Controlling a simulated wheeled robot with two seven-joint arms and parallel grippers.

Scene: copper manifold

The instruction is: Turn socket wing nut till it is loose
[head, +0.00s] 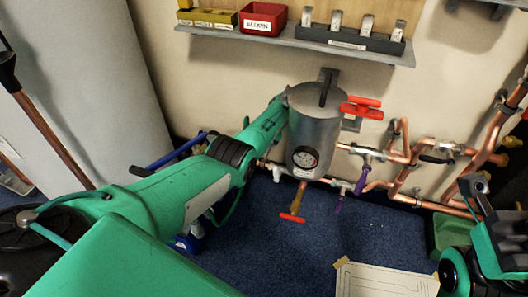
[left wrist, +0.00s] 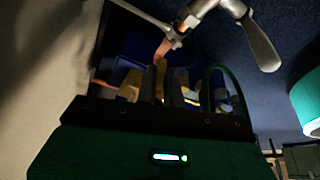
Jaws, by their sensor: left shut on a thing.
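In the head view my left arm reaches behind the grey cylindrical tank (head: 314,130), which hides its gripper. The view is dark, and I cannot tell whether this piece is the socket wing nut. Below the tank hangs a brass-coloured stem (head: 299,197) with a red wing handle (head: 292,218). My right gripper (head: 478,190) is at the right edge, away from the tank; its jaw opening is unclear.
A red handle (head: 362,107) sits beside the tank. Copper pipes (head: 408,170) with purple-handled valves (head: 361,181) run along the wall to the right. A shelf (head: 300,42) with a red bin (head: 263,18) is above. Blue floor (head: 260,245) lies open below.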

